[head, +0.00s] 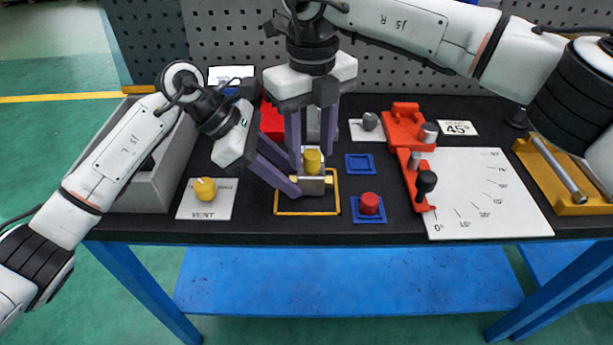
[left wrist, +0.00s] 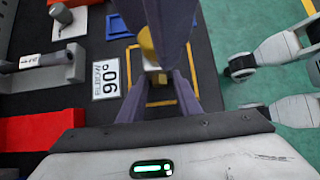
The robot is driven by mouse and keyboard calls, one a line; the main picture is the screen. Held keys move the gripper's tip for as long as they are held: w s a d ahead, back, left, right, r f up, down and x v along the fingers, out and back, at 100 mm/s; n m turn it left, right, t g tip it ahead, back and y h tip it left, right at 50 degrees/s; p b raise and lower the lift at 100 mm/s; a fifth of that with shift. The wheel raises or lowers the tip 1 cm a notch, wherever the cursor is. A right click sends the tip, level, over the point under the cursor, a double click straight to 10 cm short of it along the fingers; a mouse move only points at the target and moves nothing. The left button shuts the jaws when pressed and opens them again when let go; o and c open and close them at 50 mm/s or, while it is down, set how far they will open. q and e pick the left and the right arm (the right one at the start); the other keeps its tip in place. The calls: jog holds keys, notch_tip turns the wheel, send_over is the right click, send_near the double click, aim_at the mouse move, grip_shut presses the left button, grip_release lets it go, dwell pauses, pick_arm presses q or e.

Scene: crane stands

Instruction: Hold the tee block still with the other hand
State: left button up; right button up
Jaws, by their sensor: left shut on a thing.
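The tee block (head: 312,186) is a metal block with a yellow cap (head: 312,160) on top and a brass stub at its right side. It sits inside the yellow outline (head: 308,213) on the dark bench. My left gripper (head: 295,188) reaches in low from the left and is shut on the tee block; its fingers hide the block's left side. My right gripper (head: 312,160) points down from above, its fingers apart on either side of the yellow cap. In the left wrist view the yellow cap (left wrist: 147,40) shows partly behind purple fingers.
A yellow knob on the VENT plate (head: 206,212) stands left, beside a grey bin (head: 145,195). A red cap (head: 369,203) sits on a blue square at right. A red fixture (head: 408,155) and white angle sheet (head: 485,195) lie further right. A pegboard (head: 400,80) closes the back.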

jog(key=m, duration=0.6)
jog(key=shift+m, duration=0.3)
jog(key=m, duration=0.5)
jog(key=shift+m, duration=0.4)
jog(key=c, duration=1)
grip_shut()
jog(key=shift+r, duration=0.25)
jog(key=n, duration=0.3)
jog(key=shift+n, duration=1.1)
